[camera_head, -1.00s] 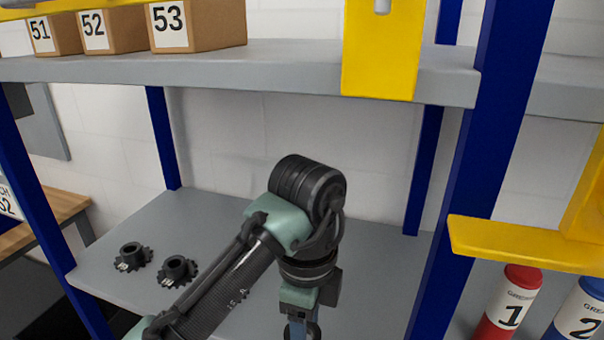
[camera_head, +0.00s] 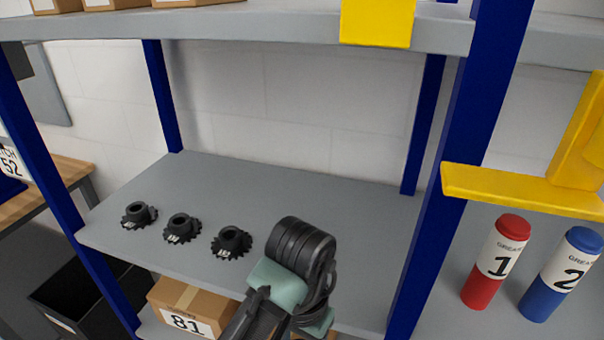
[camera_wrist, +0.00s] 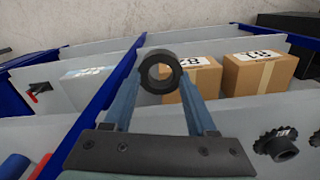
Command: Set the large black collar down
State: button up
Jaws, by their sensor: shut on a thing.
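The large black collar (camera_wrist: 148,85) is a thick dark ring in the wrist view. My gripper (camera_wrist: 160,76) is shut on it, with a blue-grey finger on each side. The ring's hole faces the wrist camera. In the head view my arm's dark and green wrist part shows at the front edge of the grey shelf (camera_head: 360,225), but my fingers and the collar are hidden or out of the picture. I cannot tell whether the collar touches any surface.
Three black gears (camera_head: 182,228) stand in a row on the shelf's left half; one shows in the wrist view (camera_wrist: 278,143). The shelf's right half is clear. A blue post (camera_head: 462,150) bounds it. Box 81 (camera_head: 185,300) sits below. Red (camera_head: 496,262) and blue (camera_head: 562,275) cylinders stand right.

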jog(key=s+f+n, duration=0.6)
jog(key=f, duration=0.7)
jog(key=shift+s+d+f, duration=0.15)
jog(key=shift+s+f, duration=0.05)
jog(key=shift+f, duration=0.05)
